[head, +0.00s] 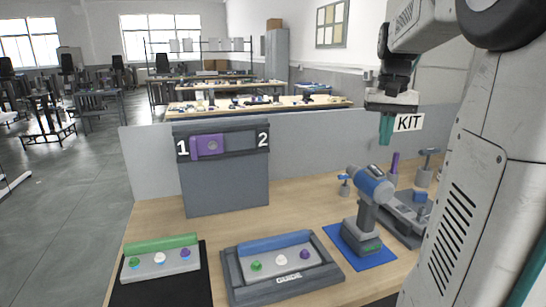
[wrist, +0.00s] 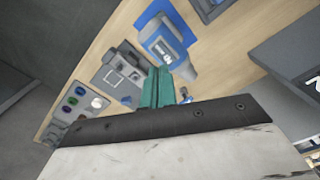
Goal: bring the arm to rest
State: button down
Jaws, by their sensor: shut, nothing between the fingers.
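My gripper (head: 386,128) hangs from my arm at the upper right of the head view, its teal fingers pointing down. It is in the air above the back right of the workbench (head: 300,195), apart from everything on it. In the wrist view the teal fingers (wrist: 156,88) are together with nothing between them. My arm's links fill the right side of the head view and hide part of the bench there.
A blue-grey drill (head: 370,195) stands on a blue mat (head: 355,258). A grey panel (head: 225,188) carries a purple slider (head: 208,146) beside the 1. A GUIDE tray (head: 318,283) and a green-edged button block (head: 160,262) lie in front. A KIT sign (head: 410,122) is near my gripper.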

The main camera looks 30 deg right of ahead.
jog(key=a+f, duration=0.1)
jog(key=s+f, duration=0.1)
jog(key=f, duration=0.1)
jog(key=shift+a, duration=0.35)
jog(key=s+a+f+n, duration=0.3)
jog(key=s+a, duration=0.1)
jog(key=a, duration=0.5)
jog(key=s+a+f+n+t, duration=0.1)
jog(key=s+a+f+n, duration=0.1)
jog(key=a, duration=0.8)
jog(key=s+a+f+n, duration=0.3)
jog(key=s+a, duration=0.2)
jog(key=a, duration=0.4)
jog(key=shift+s+a+f+n, duration=0.3)
jog(key=shift+f, duration=0.1)
